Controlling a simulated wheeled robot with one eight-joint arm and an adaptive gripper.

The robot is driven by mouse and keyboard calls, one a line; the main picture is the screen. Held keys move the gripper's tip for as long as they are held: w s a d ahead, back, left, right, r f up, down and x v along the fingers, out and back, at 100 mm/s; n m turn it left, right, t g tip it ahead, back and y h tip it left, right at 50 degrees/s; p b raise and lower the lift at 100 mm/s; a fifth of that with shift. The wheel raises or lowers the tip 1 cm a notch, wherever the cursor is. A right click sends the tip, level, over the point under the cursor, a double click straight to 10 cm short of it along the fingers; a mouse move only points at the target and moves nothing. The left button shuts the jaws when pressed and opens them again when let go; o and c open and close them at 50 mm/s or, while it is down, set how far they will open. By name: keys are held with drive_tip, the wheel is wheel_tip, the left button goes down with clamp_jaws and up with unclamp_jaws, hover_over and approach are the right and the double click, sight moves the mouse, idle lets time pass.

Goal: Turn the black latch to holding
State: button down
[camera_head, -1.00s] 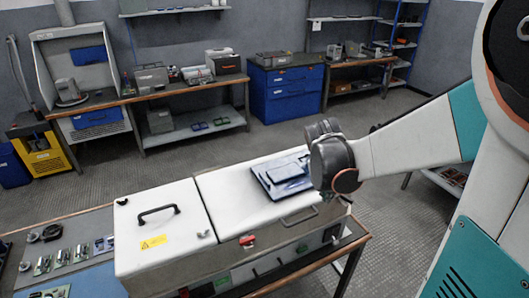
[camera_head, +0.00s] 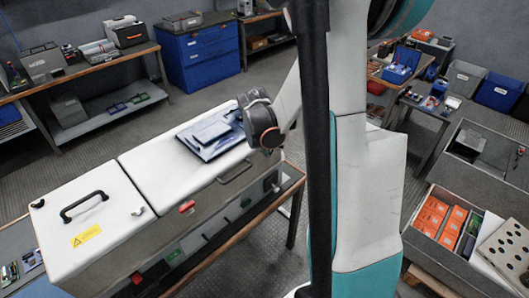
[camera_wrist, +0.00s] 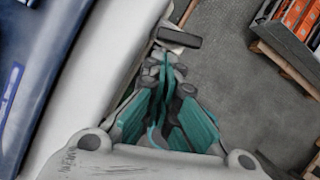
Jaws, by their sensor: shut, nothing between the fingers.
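A black bar-shaped latch (camera_wrist: 180,38) shows in the wrist view, just beyond my fingertips, with a pale plate beside it. How the latch is set is not clear from here. My gripper (camera_wrist: 166,62) is shut and empty, its teal fingers together and pointing toward the latch; contact cannot be told. In the head view the white-topped cabinet (camera_head: 140,160) stands on a bench. My wrist hangs near the cabinet's right end, and the fingers are hidden there. I cannot make out the latch clearly in that view.
A dark flat device (camera_head: 210,135) lies on the cabinet lid. A grey front handle (camera_head: 233,174), a red switch (camera_head: 187,207) and a black carry handle (camera_head: 84,205) are on the cabinet. A crate with orange boxes (camera_head: 437,215) stands at right. The floor behind the cabinet is clear.

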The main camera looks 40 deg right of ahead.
drive_tip(key=shift+w+d, duration=0.15)
drive_tip(key=shift+d, duration=0.15)
drive_tip(key=shift+w+d+m+g+b, duration=0.2)
drive_tip(key=shift+w+m+b, duration=0.15)
drive_tip(key=shift+m, duration=0.2)
drive_tip(key=shift+w+d+m+g+b, duration=0.1)
drive_tip(key=shift+w+m+g+b, duration=0.1)
drive_tip(key=shift+w+m+b, duration=0.25)
drive_tip(key=shift+s+r, duration=0.1)
drive_tip(key=shift+s+d, duration=0.1)
drive_tip(key=shift+s, duration=0.05)
